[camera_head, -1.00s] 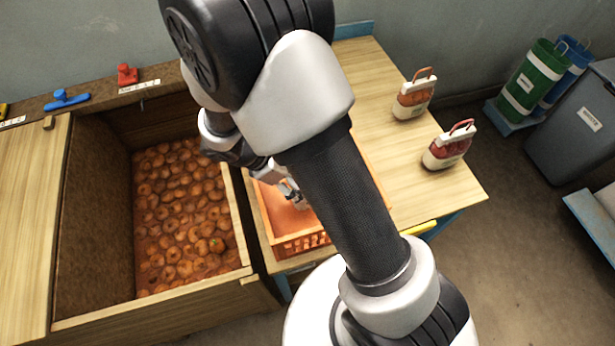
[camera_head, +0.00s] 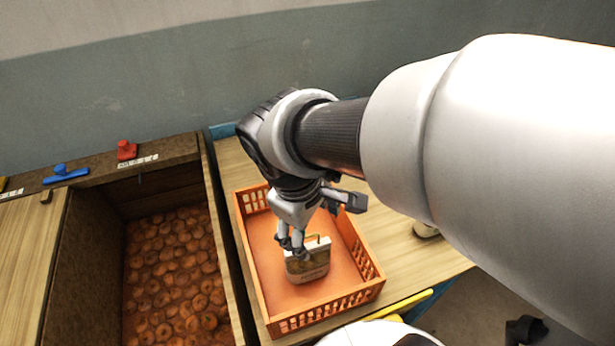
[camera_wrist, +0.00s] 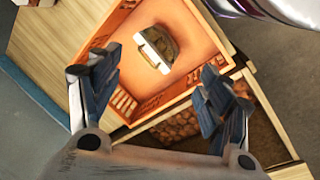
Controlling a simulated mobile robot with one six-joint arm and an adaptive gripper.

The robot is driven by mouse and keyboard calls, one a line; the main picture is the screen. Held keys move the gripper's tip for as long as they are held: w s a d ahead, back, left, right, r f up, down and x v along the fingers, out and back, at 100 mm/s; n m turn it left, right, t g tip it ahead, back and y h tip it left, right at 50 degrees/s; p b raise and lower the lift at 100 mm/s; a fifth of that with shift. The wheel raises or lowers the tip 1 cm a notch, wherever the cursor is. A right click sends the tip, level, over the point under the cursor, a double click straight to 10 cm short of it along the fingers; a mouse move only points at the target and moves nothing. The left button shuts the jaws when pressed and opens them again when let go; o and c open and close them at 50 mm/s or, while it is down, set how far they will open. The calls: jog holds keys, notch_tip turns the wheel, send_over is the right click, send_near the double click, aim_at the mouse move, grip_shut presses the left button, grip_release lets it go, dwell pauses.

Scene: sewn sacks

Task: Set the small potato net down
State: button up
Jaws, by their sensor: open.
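The small potato net (camera_head: 307,265) has a brownish body, a white top band and a thin green handle. It stands upright on the floor of the orange crate (camera_head: 360,292), and it shows in the wrist view (camera_wrist: 160,44) with clear crate floor around it. My gripper (camera_head: 293,248) is above the crate. In the wrist view its two fingers (camera_wrist: 158,88) are spread wide with nothing between them, and the net is beyond them, apart. In the head view the fingertips overlap the net's upper left part.
The crate stands on a wooden table (camera_head: 410,262). Left of it is a deep wooden bin (camera_head: 212,200) with potatoes (camera_head: 170,265). A red clip (camera_head: 126,150) and a blue clip (camera_head: 65,173) lie on its back ledge. My arm covers the right side.

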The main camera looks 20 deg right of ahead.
jog(key=s+r+m+t+y, duration=0.2)
jog(key=s+r+m+t, duration=0.1)
jog(key=s+r+m, duration=0.2)
jog(key=s+m, duration=0.2)
jog(key=shift+s+d+r, duration=0.25)
jog(key=shift+s+d, duration=0.15)
